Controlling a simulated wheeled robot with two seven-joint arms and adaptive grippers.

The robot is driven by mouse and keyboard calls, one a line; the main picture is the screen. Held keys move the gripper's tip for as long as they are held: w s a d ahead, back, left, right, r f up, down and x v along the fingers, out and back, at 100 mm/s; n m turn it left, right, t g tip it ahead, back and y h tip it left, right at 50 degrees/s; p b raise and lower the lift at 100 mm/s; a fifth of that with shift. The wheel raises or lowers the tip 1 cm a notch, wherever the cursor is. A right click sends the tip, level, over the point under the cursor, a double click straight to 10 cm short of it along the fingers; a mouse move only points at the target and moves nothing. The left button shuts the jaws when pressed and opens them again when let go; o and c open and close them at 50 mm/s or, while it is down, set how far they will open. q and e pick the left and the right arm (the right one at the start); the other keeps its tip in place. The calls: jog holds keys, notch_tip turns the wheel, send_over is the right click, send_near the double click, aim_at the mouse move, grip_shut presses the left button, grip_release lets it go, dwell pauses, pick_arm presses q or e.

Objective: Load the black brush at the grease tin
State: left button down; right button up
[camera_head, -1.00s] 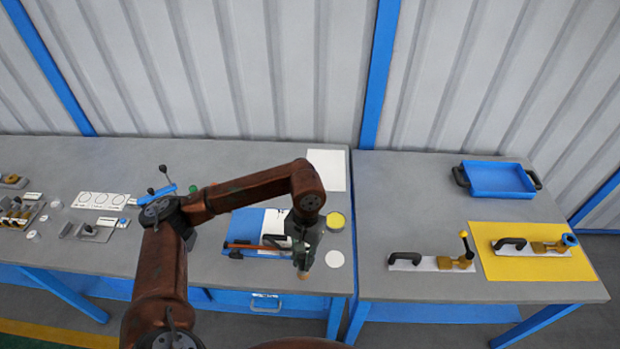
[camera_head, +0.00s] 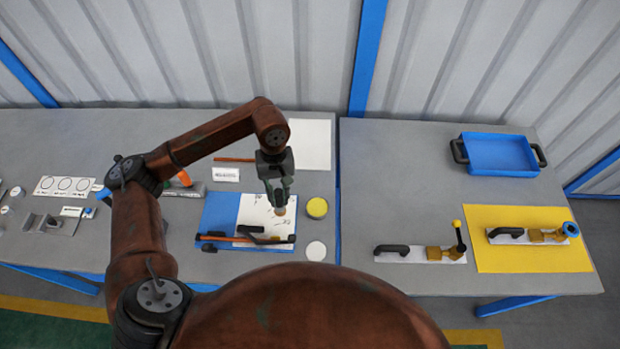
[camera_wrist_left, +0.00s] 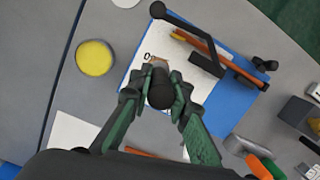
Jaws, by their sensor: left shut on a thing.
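The grease tin (camera_head: 317,208) is a round tin with a yellow top, standing on the left table beside the blue board. It also shows at upper left in the left wrist view (camera_wrist_left: 95,58). My left gripper (camera_head: 278,190) is shut on the black brush, left of the tin and over the white sheet. In the left wrist view the brush (camera_wrist_left: 160,92) is a dark round handle end between the fingertips (camera_wrist_left: 160,86), with a tan tip beyond. The tan tip (camera_head: 280,211) points down in the head view; its gap above the sheet is unclear. My right gripper is not in view.
A white disc (camera_head: 316,251) lies in front of the tin. A blue board (camera_head: 219,212) carries a white sheet and a black-handled bar (camera_head: 250,238). The right table holds a blue tray (camera_head: 500,153) and a yellow mat (camera_head: 490,262) with a handled tool.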

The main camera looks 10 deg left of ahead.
pick_arm(q)
jog(key=n, duration=0.3)
jog(key=d+n, duration=0.1)
jog(key=shift+w+p, duration=0.35)
jog(key=shift+p, duration=0.05)
jog(key=w+d+n+t+p, duration=0.2)
jog(key=d+n+t+p, duration=0.1)
jog(key=n, duration=1.4)
jog(key=w+d+n+t+h+p, duration=0.1)
jog(key=w+d+n+t+p, duration=0.2)
jog(key=n, duration=1.4)
jog(key=shift+d+r+h, duration=0.3)
jog(key=shift+d+r, duration=0.1)
jog(key=shift+d, duration=0.1)
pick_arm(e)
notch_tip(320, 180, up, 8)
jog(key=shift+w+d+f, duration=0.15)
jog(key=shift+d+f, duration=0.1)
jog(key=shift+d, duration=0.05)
pick_arm(q)
jog(key=shift+f+b, duration=1.4)
jog(key=shift+f, duration=1.5)
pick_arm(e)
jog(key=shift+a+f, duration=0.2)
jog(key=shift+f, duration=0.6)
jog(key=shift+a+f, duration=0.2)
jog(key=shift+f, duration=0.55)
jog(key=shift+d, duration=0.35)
